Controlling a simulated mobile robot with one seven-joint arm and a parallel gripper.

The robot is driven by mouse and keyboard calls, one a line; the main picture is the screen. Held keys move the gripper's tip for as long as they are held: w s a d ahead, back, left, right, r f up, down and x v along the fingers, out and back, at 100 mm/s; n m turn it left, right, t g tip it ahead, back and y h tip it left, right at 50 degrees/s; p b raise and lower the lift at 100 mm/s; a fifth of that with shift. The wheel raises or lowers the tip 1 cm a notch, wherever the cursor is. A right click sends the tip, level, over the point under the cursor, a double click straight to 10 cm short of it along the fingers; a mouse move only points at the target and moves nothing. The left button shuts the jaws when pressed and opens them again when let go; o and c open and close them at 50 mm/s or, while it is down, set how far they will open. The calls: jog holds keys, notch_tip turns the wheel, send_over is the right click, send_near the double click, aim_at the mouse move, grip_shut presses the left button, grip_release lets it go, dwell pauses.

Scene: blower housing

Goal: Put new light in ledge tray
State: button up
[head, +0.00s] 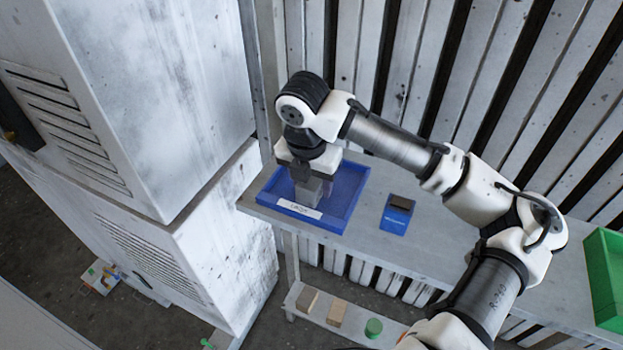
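A shallow blue tray (347,198) with a white label on its front wall stands at the left end of the grey ledge (440,238). My gripper (308,192) points down inside the tray's outline, close to its floor. A grey blocky shape shows at the fingertips. I cannot tell whether it is the fingers alone or a held light, nor whether it touches the tray floor. My wrist and the viewing angle hide the gap between the fingers. No thing in view can be clearly picked out as the new light.
A blue card with a dark top part (397,214) lies right of the tray. A green bin (607,275) stands at the ledge's right end. A lower shelf (293,298) bears two brown blocks and a green cylinder (373,327). A tall white cabinet (150,90) stands close on the left.

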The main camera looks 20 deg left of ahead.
aim_at(307, 186)
jog(key=shift+o, duration=0.8)
jog(key=shift+r, duration=0.3)
notch_tip(307, 186, up, 12)
jog(key=s+b, duration=0.1)
jog(key=shift+s+f+b, duration=0.15)
jog(key=shift+s+b, duration=0.25)
jog(key=shift+f, duration=0.1)
